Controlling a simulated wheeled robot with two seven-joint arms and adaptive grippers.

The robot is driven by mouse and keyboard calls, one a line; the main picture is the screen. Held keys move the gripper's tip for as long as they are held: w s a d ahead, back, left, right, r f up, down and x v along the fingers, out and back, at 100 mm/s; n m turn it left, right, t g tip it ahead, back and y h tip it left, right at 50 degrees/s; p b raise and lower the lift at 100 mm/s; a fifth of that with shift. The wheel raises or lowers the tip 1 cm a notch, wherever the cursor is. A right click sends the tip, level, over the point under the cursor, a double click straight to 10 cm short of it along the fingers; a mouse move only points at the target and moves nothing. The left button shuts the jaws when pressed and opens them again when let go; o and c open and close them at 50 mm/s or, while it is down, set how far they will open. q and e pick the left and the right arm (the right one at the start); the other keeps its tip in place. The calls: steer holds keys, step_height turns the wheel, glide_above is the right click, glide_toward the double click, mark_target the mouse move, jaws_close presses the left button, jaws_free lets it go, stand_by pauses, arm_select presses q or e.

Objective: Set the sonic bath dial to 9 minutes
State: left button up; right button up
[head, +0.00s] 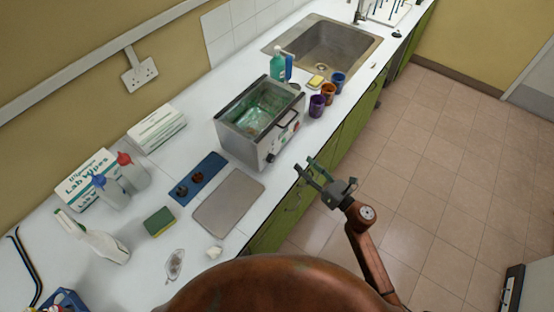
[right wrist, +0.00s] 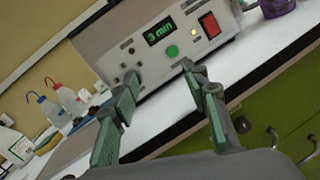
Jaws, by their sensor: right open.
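The sonic bath (head: 240,146) is a grey metal box with an open tank, standing on the white counter. Its front panel (right wrist: 150,62) shows in the right wrist view, with a display (right wrist: 160,31) reading "3 min", a green button (right wrist: 172,51) and a red switch (right wrist: 209,25). A dark knob, apparently the dial (right wrist: 131,76), sits low on the panel, partly hidden by the left-hand finger. My right gripper (head: 307,166) is open and empty in front of the bath; its spread fingers (right wrist: 159,78) also show in the right wrist view. My left gripper is out of view.
Purple (head: 317,105), orange and blue cups stand right of the bath, near a green bottle (head: 277,65) and the sink (head: 331,48). The floor (head: 420,190) before the green cabinets is clear.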

mark_target(273, 159)
steer(key=a+n+g, duration=0.1)
steer(key=n, duration=0.1)
steer(key=s+a+n+g+y, duration=0.1)
steer(key=a+n, duration=0.1)
steer(key=s+a+n+g+y, duration=0.1)
steer(key=shift+a+n, duration=0.35)
steer(key=shift+n, duration=0.05)
steer(key=shift+w+a, duration=0.2)
steer(key=shift+a, duration=0.15)
steer(key=x, duration=0.6)
steer(key=shift+w+a+f+p, duration=0.1)
steer(key=shift+w+a+p, duration=0.1)
steer(key=shift+a+p, duration=0.15)
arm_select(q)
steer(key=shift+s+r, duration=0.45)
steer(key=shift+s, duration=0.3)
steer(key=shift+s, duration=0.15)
arm_select(e)
steer(key=c, duration=0.4)
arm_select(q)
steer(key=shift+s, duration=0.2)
arm_select(e)
jaws_close()
